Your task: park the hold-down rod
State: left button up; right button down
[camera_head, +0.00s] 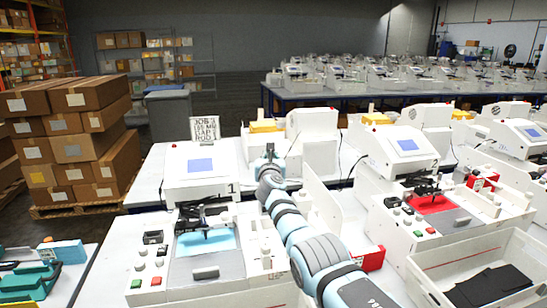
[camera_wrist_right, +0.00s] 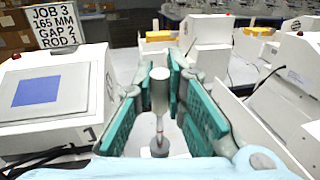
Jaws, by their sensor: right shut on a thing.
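My right gripper (camera_wrist_right: 160,88) has its teal finger pads on both sides of a grey upright rod (camera_wrist_right: 159,92), with its thick top between the pads. Below the pads the rod is thinner, with a reddish mark and a round foot. In the head view my right arm reaches away from the front, and its gripper (camera_head: 268,152) is right of the plotter (camera_head: 200,176) marked 1; the rod cannot be made out there. A pen carriage (camera_head: 205,220) stands over this plotter's blue sheet (camera_head: 203,241). My left gripper is not in view.
A sign (camera_wrist_right: 54,25) behind plotter 1 reads JOB 3, 165 MM, GAP 2, ROD 1. A second plotter (camera_head: 405,150) with a red sheet (camera_head: 430,203) stands right of my arm. A white bin (camera_head: 440,290) with dark pieces is front right. Stacked boxes (camera_head: 70,145) are at left.

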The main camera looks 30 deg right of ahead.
jog(key=c, duration=1.6)
grip_release()
jog(key=shift+s, duration=0.15)
jog(key=v, duration=1.2)
jog(key=shift+a, duration=0.1)
